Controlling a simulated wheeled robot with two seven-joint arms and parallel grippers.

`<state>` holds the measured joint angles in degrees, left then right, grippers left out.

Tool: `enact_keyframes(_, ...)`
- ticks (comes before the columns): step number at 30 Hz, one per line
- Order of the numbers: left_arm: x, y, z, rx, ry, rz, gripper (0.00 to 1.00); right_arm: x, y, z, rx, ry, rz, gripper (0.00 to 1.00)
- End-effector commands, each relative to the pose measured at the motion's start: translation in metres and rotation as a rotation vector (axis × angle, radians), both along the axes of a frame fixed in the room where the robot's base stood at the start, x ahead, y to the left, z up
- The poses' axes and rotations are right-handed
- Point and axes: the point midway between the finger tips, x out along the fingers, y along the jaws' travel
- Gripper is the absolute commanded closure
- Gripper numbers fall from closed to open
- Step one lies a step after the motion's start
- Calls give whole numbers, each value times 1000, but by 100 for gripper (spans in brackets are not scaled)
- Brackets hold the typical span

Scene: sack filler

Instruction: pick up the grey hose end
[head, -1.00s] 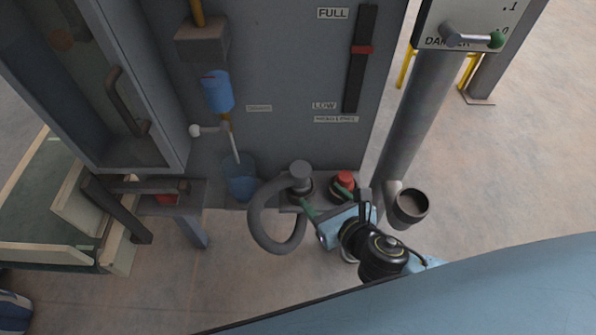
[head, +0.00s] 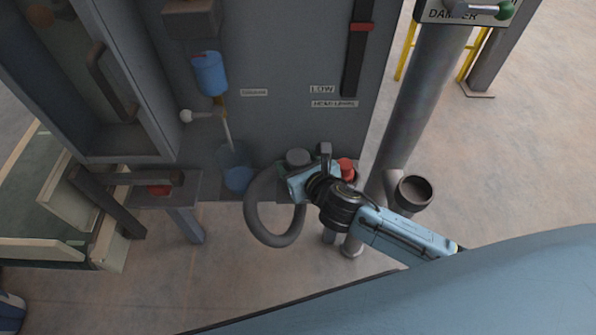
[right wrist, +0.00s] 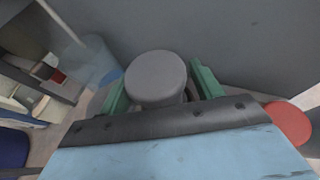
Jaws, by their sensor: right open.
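The grey hose end (head: 298,157) is a round, upright grey knob at the foot of the grey cabinet. The grey hose (head: 262,233) loops down from it to the left. My left gripper is not in view.
A red cap (head: 346,168) is close to the right of the hose end and also shows in the right wrist view (right wrist: 288,123). A blue bucket (head: 238,178) stands to the left. A grey pipe with an open spout (head: 413,192) is on the right.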

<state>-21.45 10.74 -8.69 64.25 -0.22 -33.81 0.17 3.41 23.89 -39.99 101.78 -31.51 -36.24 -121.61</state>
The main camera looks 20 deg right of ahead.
Motion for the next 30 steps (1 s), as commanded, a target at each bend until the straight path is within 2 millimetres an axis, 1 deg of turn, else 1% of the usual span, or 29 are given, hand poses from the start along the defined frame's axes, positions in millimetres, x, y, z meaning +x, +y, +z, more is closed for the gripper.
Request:
enact_keyframes(3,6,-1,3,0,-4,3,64,7,1,-3,0,-1,0,35)
enact_keyframes(11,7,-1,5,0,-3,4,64,9,2,-3,1,-1,1,35)
enact_keyframes(14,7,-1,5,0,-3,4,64,8,2,-3,0,0,1,46)
enact_keyframes(23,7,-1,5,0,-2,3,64,8,2,-3,0,0,1,85)
enact_keyframes(24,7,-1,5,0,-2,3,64,9,2,-3,1,-1,1,86)
enact_keyframes(30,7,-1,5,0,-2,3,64,9,2,-2,1,-2,1,86)
